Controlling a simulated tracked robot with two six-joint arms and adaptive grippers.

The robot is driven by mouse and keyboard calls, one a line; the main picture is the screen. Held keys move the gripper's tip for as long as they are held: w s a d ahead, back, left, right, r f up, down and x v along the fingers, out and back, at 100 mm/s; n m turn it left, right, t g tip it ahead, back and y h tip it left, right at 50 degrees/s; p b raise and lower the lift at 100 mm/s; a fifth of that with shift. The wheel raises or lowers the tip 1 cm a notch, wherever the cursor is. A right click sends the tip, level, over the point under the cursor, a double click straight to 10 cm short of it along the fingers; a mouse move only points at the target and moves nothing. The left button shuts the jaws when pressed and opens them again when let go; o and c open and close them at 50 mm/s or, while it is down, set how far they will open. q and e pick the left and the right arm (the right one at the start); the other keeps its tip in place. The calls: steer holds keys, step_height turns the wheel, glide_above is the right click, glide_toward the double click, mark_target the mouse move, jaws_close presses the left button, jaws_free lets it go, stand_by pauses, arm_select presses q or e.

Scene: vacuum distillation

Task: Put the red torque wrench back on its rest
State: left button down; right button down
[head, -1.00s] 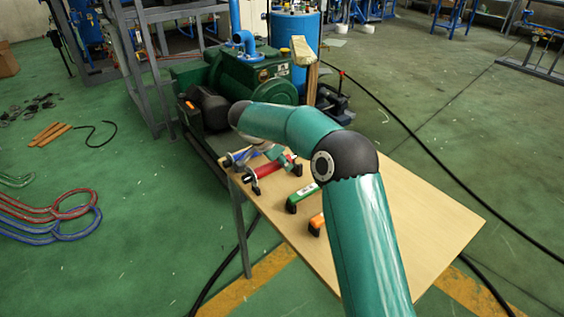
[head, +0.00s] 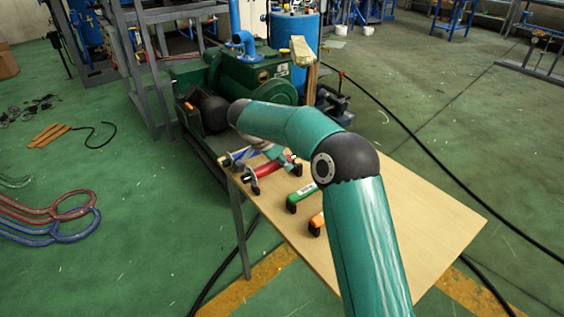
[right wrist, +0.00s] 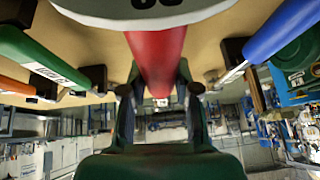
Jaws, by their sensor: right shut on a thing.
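The red torque wrench (head: 268,170) lies across the left end of the wooden table in the head view. My right gripper (head: 276,155) is over it from above, partly covered by my arm. In the right wrist view the wrench's red handle (right wrist: 157,58) runs between the two fingers of the right gripper (right wrist: 160,93), which is shut on it. A pale disc (right wrist: 140,8) shows at the top of that view. A black rest block (head: 254,189) is at the wrench's near end; I cannot tell whether they touch. My left gripper is not in view.
A blue tool (head: 240,155) lies just beyond the red wrench. A green tool (head: 302,197) and an orange one (head: 317,222) lie on the near side. The wooden table (head: 435,225) is bare at right. A green pump (head: 250,75) stands behind the table.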

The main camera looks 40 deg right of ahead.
steer(key=shift+f+b, duration=1.3)
steer(key=shift+b, duration=0.05)
stand_by(0.3)
steer(key=c, duration=0.8)
jaws_free()
